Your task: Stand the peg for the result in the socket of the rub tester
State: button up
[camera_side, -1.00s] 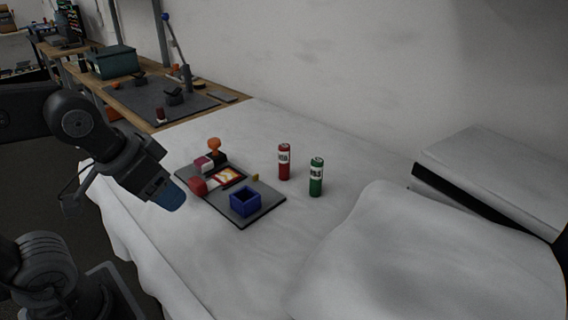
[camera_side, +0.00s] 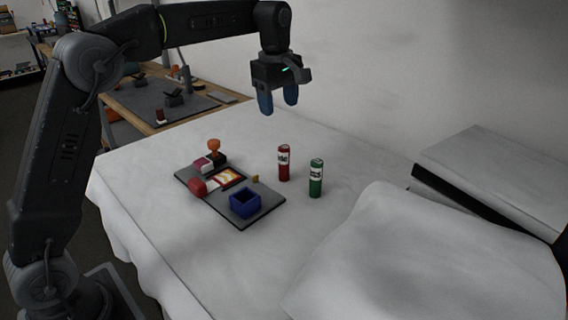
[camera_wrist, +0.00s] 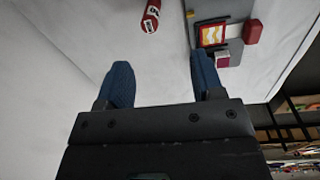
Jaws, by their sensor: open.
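A red peg (camera_side: 284,163) with a white label band stands upright on the white cloth. A green peg (camera_side: 316,178) with a white band stands upright to its right; the lettering is too small to read surely. The rub tester (camera_side: 262,213) is a dark grey plate with a blue square socket (camera_side: 245,203), which looks empty. My gripper (camera_side: 278,104) is open and empty, pointing down, well above the cloth on the red peg's far side. In the wrist view the red peg (camera_wrist: 150,17) shows beyond the blue fingers (camera_wrist: 160,68), with part of the tester at upper right.
On the plate are an orange-knobbed stamp (camera_side: 214,150), a red-and-white piece (camera_side: 204,186) and a bright film picture (camera_side: 229,177). A small tan piece (camera_side: 255,178) lies at its edge. A white covered mound (camera_side: 430,255) fills the right foreground. Cloth around the pegs is clear.

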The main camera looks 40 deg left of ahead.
aim_at(284, 158)
jog(key=w+f+n, duration=0.1)
jog(key=w, duration=0.1)
jog(key=w+a+f+n, duration=0.1)
jog(key=w+f, duration=0.1)
jog(key=shift+f+n+g, duration=0.3)
jog(key=shift+n+g, duration=0.1)
notch_tip(284, 158, down, 8)
jog(key=shift+s+r, duration=0.1)
jog(key=shift+s+a+f, duration=0.15)
jog(key=shift+f, duration=1.25)
jog(key=shift+s+a+f, duration=0.1)
jog(key=shift+s+f, duration=0.05)
jog(key=shift+f, duration=1.2)
jog(key=shift+c, duration=0.3)
jog(key=c, duration=0.9)
